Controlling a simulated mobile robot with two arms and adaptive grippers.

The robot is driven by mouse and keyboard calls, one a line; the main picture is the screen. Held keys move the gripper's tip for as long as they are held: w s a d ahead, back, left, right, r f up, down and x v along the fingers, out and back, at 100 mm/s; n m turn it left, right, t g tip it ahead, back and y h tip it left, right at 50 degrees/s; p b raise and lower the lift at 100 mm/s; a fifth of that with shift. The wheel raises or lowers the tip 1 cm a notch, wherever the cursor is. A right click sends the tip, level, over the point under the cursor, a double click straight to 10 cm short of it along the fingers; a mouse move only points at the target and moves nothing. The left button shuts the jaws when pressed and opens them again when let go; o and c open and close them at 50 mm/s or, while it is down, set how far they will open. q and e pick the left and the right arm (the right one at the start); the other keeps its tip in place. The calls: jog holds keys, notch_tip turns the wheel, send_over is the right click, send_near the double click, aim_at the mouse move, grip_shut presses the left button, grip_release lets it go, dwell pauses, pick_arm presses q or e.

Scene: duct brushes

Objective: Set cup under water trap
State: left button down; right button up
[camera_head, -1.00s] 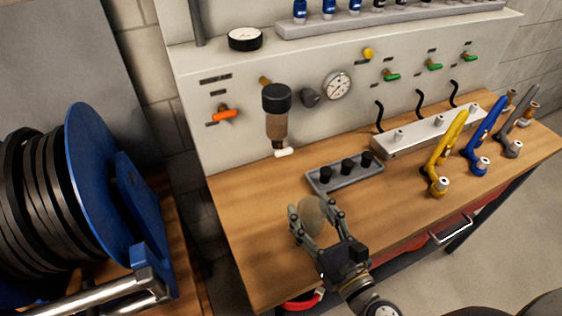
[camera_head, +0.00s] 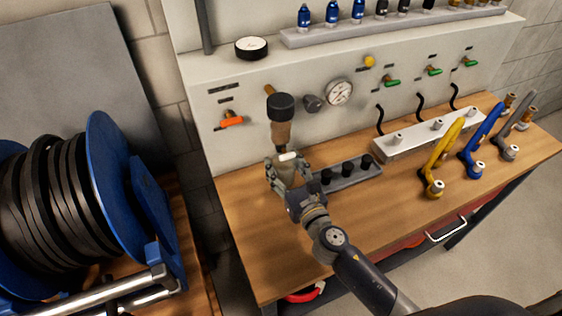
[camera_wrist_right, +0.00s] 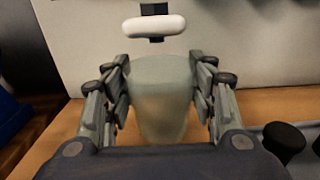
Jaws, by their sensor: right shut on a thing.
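The water trap (camera_head: 280,119) is mounted on the panel, with a black top, a brownish bowl and a white drain handle (camera_head: 289,156) at its bottom. My right gripper (camera_head: 284,172) is just below the trap. In the right wrist view it is shut on a translucent greenish cup (camera_wrist_right: 163,92), with a finger on each side, and the cup looks upright. The white drain handle (camera_wrist_right: 155,26) appears above and beyond the cup's rim there. In the head view the cup is mostly hidden by the gripper. My left gripper is not in view.
A grey holder (camera_head: 358,177) with black knobs stands right of my right gripper. An orange-handled valve (camera_head: 231,120) is on the panel to the left. The bench top (camera_head: 262,240) in front is clear. A blue hose reel (camera_head: 112,180) stands at left.

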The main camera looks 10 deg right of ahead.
jog(key=shift+w+a+r, duration=0.1)
jog(key=shift+w+a, duration=0.05)
jog(key=shift+w, duration=0.35)
jog(key=shift+w+a+r, duration=0.1)
jog(key=shift+w, duration=0.35)
jog(key=shift+w+f+b, duration=0.15)
jog(key=shift+f+b, duration=0.3)
jog(key=shift+f, duration=0.65)
jog(key=shift+r, duration=0.15)
jog(key=o, duration=1)
